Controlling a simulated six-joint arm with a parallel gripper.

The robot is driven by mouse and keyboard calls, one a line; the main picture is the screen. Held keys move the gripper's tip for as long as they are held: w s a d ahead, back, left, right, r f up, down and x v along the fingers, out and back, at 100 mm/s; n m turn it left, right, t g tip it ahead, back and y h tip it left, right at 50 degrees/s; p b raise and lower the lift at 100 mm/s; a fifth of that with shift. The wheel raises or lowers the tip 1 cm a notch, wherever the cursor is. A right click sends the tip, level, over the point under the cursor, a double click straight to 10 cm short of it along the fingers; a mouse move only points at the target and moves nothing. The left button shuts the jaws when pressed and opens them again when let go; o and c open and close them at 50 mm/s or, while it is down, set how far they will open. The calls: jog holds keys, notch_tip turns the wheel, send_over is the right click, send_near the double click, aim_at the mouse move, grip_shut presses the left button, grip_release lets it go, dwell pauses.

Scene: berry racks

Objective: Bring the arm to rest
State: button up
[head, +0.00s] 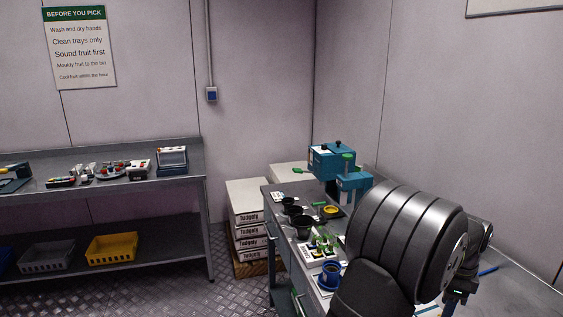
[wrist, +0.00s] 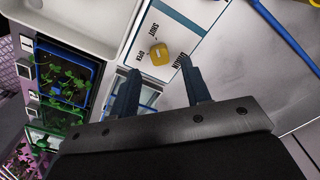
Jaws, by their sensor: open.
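My gripper (wrist: 160,66) is open, with its two dark fingers apart and nothing between them. It hangs over a white panel (wrist: 203,28) printed with words such as "SHUT" and "OPEN". A small yellow block (wrist: 159,53) on the panel shows beyond the fingertips, between them in the picture; I cannot tell the height gap. In the head view my arm's large dark links fill the lower right above the right-hand bench (head: 283,242), and the gripper's fingers cannot be made out there.
A blue-edged tray of green plants (wrist: 65,75) and a white tray (wrist: 84,22) lie left of the fingers. A blue rod (wrist: 285,35) lies right. Teal machines (head: 331,161), black cups (head: 302,226) and a blue cup (head: 329,274) crowd the bench. Boxes (head: 246,217) stand behind.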

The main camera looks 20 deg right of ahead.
jog(key=shift+f, duration=2.05)
jog(key=shift+r, duration=0.1)
notch_tip(320, 180, up, 18)
notch_tip(320, 180, down, 18)
jog(key=shift+r, duration=0.1)
jog(key=shift+f, duration=0.25)
jog(key=n, duration=0.9)
jog(key=shift+r, duration=0.1)
jog(key=n, duration=0.4)
jog(key=shift+n, duration=2.3)
